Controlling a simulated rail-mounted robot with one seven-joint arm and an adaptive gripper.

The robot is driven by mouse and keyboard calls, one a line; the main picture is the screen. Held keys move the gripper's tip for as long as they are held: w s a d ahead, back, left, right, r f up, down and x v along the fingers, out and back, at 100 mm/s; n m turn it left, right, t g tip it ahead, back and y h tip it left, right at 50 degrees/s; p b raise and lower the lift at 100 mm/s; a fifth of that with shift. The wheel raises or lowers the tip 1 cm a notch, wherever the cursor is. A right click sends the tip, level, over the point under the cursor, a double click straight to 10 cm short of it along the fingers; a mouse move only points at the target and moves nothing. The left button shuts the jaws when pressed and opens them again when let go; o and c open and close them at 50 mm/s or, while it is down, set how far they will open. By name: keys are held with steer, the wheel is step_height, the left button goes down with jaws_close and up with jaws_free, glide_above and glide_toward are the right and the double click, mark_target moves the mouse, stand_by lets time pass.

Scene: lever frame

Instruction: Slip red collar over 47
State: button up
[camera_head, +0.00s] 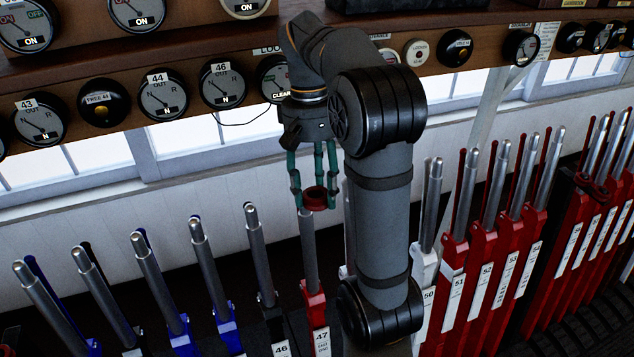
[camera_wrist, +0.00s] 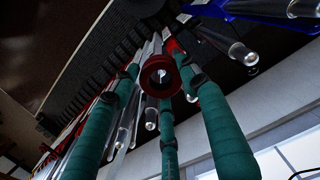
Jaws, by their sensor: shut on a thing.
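My gripper (camera_head: 313,188) has green fingers and points down, shut on the red collar (camera_head: 315,199). In the wrist view the collar (camera_wrist: 160,76) is a red ring between the green fingertips, with a pale shiny spot showing through its hole. Lever 47 has a grey metal handle (camera_head: 308,250), a red lower part and a white plate (camera_head: 321,341) marked 47. The collar is at the top end of this handle in the head view. The handle's tip is hidden by the collar and fingers, so I cannot tell whether the collar is above or around it.
Lever 46 (camera_head: 261,250), with a black lower part, stands just left of 47. Blue levers (camera_head: 205,262) stand farther left. White lever 50 (camera_head: 429,262) and several red levers (camera_head: 494,240) stand right. A shelf of round dials (camera_head: 223,84) runs behind, above the windows.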

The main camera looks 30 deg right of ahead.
steer(key=shift+w+f, duration=0.15)
steer(key=shift+w, duration=0.2)
steer(key=w, duration=0.3)
steer(key=w+d+f+p, duration=0.1)
steer(key=w, duration=0.1)
steer(key=shift+w+d+f+p, duration=0.15)
steer(key=shift+w+f+p, duration=0.1)
steer(key=shift+w+p, duration=0.25)
steer(key=shift+w+d+f+p, duration=0.15)
steer(key=shift+w+f+p, duration=0.1)
steer(key=shift+w, duration=0.4)
steer(key=shift+w+d+f+p, duration=0.15)
steer(key=shift+w+f+p, duration=0.1)
steer(key=shift+w+p, duration=0.25)
steer(key=shift+f, duration=0.1)
steer(key=shift+s+a+f+b, duration=0.1)
steer(key=shift+s+f+b, duration=0.15)
steer(key=shift+f+b, duration=1.15)
steer(key=shift+s+a+f+b, duration=0.1)
steer(key=shift+s+f+b, duration=0.1)
steer(key=shift+f+b, duration=1.2)
steer(key=shift+f, duration=0.1)
steer(key=o, duration=1.1)
